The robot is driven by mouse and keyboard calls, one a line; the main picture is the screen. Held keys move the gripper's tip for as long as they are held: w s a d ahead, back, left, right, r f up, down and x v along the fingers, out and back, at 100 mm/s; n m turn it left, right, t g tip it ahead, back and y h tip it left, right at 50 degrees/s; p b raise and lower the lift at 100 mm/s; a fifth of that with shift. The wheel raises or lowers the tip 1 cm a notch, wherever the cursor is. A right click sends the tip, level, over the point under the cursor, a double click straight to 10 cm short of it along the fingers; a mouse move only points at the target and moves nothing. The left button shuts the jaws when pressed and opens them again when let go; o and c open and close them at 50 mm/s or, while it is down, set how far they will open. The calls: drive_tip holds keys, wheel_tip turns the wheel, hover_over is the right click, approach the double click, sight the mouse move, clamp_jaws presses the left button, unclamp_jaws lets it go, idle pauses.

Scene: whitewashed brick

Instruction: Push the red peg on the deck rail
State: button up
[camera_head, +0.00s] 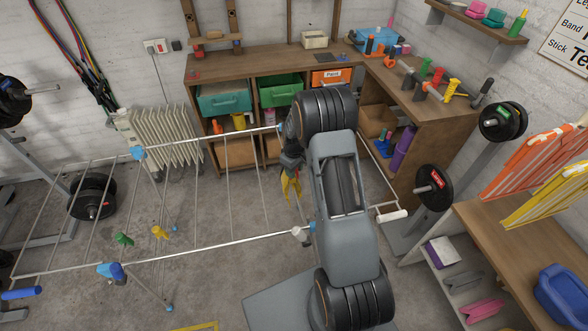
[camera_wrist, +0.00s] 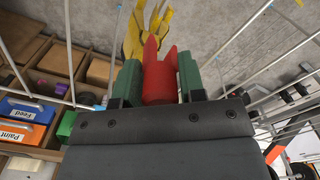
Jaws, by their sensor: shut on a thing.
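The red peg (camera_wrist: 160,78) is in the wrist view, between the two green finger pads of my gripper (camera_wrist: 160,80). My gripper is shut on it, and its forked end points away from the wrist. In the head view my gripper (camera_head: 291,160) is beside the far part of a drying rack with thin white rails (camera_head: 212,247), partly hidden by my arm. I cannot make out the red peg clearly there. A yellow, pronged thing (camera_wrist: 146,30) is just beyond the peg in the wrist view; whether it touches the peg is unclear. It also shows below my gripper in the head view (camera_head: 292,187).
A green peg (camera_head: 123,239) and a yellow peg (camera_head: 160,231) are near the rack's front rail. A wooden bench (camera_head: 260,62) with coloured bins stands behind. A radiator (camera_head: 168,137) is at the back left. Shelves (camera_head: 535,222) stand at the right. Weight plates (camera_head: 435,183) stand near the bench.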

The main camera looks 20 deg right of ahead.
drive_tip(key=shift+f+b, duration=2.2)
drive_tip(key=shift+f, duration=0.4)
drive_tip(key=shift+f, duration=0.2)
drive_tip(key=shift+f+b, duration=0.3)
drive_tip(key=shift+b, duration=0.1)
drive_tip(key=o, duration=1)
wheel_tip(320, 180, up, 14)
drive_tip(key=shift+f+b, duration=0.1)
drive_tip(key=shift+b, duration=0.6)
